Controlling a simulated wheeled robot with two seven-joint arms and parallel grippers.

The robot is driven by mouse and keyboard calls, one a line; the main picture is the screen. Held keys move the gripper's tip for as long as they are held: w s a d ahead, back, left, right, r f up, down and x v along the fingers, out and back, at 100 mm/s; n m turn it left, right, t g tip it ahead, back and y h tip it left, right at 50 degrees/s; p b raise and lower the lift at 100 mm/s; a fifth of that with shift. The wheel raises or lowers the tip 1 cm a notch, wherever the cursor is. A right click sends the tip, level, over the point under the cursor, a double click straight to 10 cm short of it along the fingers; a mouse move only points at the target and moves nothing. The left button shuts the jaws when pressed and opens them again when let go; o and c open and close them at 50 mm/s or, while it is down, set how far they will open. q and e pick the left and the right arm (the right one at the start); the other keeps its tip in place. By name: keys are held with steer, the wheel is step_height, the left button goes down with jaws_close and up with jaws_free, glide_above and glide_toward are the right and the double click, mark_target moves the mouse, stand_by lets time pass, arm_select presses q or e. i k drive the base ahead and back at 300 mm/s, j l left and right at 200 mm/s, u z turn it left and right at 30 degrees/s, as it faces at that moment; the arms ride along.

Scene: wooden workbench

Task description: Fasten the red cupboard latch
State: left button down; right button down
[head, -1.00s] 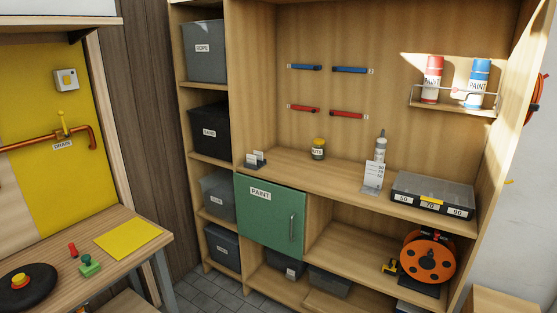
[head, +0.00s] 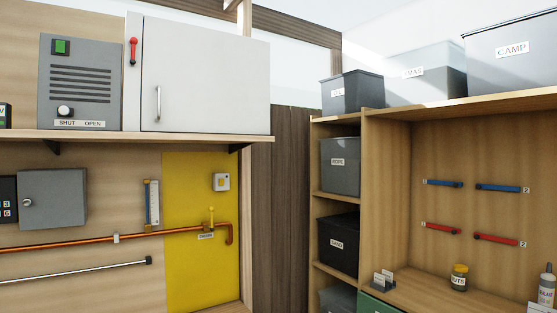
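The red latch (head: 133,50) is a small red handle near the top left of a white wall cupboard (head: 205,75) in the head view. It stands upright, with its rounded knob at the top, on the strip left of the door seam. The cupboard door looks closed and has a grey vertical handle (head: 158,103) at its left side. Neither of my grippers is in view.
A grey control box (head: 80,85) stands left of the cupboard on the same shelf (head: 190,141). Below are a copper pipe (head: 100,240), a yellow panel (head: 190,270) and a grey box (head: 52,197). Wooden shelving (head: 390,170) with bins stands at the right.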

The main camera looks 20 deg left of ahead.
mark_target(133, 41)
steer(key=u, duration=1.65)
